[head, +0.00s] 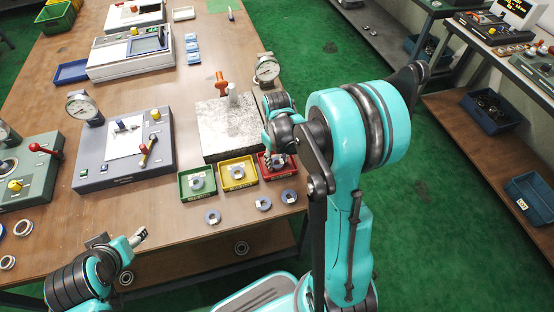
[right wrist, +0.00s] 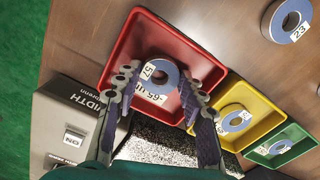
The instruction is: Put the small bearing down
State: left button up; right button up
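A small blue-grey bearing ring (right wrist: 158,72) tagged 57 is at the red tray (right wrist: 205,66), between my right gripper's fingers. In the head view the red tray (head: 289,174) is at the table's right edge, partly hidden by my right gripper (head: 277,152). My right gripper also shows in the right wrist view (right wrist: 156,82), its fingers apart on either side of the ring, with a narrow gap on the left. I see no clear grip on the ring. My left gripper (head: 141,236) is at the table's front edge, away from the trays; its finger opening is unclear.
The yellow tray (head: 251,181) and green tray (head: 186,192) beside the red one each hold a ring. Several loose rings, one tagged 23 (right wrist: 286,18), lie in front. A grey metal plate (head: 222,128) and a dial gauge (head: 266,68) stand behind.

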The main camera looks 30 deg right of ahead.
aim_at(277, 162)
jog(key=o, duration=0.3)
jog(key=shift+r, duration=0.15)
notch_tip(277, 162, up, 11)
jog(key=p, duration=0.5)
jog(key=s+a+r+m+t, duration=0.1)
jog(key=s+a+r+t, duration=0.6)
jog(key=s+a, duration=0.3)
jog(key=shift+s+a+r, duration=0.3)
jog(key=shift+s+r, duration=0.15)
jog(key=shift+s, duration=0.05)
dwell(0.6)
